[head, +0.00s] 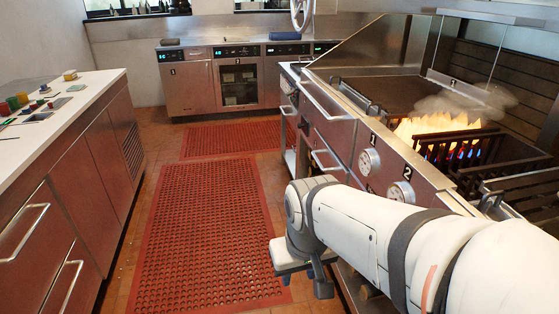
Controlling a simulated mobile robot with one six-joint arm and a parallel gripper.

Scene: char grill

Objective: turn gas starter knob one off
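The gas starter knob one (369,162) is a round silver dial under the label "1" on the grill's front panel. A second knob (401,192) sits to its right and nearer, under the label "2". Flames (440,130) burn in the char grill behind the knobs, with smoke above. My white arm reaches in from the lower right, in front of the panel. My gripper (321,284) shows only as small dark parts at the arm's far end, low and to the left of both knobs. It is apart from knob one, and its opening is not clear.
The grill's front has handles (330,163) that stick out left of the knobs. A counter (62,110) with small items runs along the left. Ovens (238,82) stand at the back. Red perforated mats (205,225) cover the clear aisle floor.

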